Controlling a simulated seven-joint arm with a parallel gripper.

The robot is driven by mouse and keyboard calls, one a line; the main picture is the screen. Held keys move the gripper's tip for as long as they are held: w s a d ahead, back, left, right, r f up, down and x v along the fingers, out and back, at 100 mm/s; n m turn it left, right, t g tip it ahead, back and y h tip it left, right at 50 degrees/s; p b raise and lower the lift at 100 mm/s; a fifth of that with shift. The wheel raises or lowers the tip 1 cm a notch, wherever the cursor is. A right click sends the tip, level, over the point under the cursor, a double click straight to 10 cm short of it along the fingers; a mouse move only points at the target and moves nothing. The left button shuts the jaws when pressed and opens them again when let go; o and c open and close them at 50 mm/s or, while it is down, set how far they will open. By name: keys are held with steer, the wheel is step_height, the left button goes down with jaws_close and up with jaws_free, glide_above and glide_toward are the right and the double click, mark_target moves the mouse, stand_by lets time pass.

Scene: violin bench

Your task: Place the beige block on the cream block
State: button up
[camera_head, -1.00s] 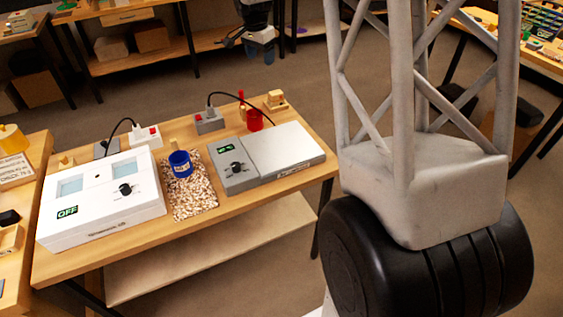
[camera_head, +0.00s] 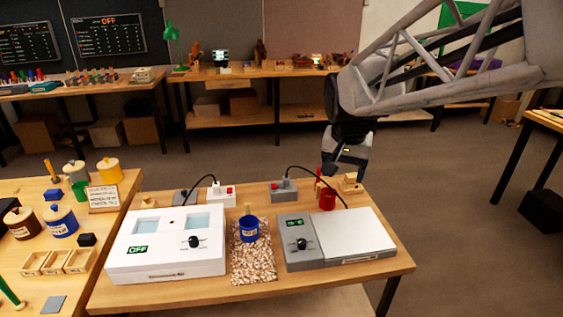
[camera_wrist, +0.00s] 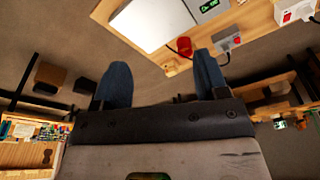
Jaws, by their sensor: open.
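Small pale wooden blocks (camera_head: 350,184) stand close together near the far right edge of the bench in the head view. They are too small to tell which is beige and which is cream. Another small pale block (camera_head: 248,209) shows partly behind the blue cup. My gripper (camera_head: 348,174) appears just above or behind the right-hand blocks; the depth is unclear. In the wrist view my gripper (camera_wrist: 160,62) has its two blue-grey fingers wide apart, with nothing held between them.
A red cup (camera_head: 327,200) stands just left of the right-hand blocks. A grey socket box (camera_head: 284,190) with a cable is further left. The grey-and-white device (camera_head: 355,235), blue cup (camera_head: 249,229) on a speckled mat (camera_head: 253,266), and white OFF box (camera_head: 165,260) fill the front.

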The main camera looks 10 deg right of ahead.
steer(key=s+a+f+n, duration=0.2)
steer(key=s, duration=0.8)
steer(key=s+a+f+n, duration=0.2)
steer(key=s+n, duration=0.1)
steer(key=s, duration=0.7)
steer(key=shift+a+f+t+y, duration=0.25)
steer(key=shift+f+t+y, duration=0.05)
steer(key=shift+f+t, duration=0.1)
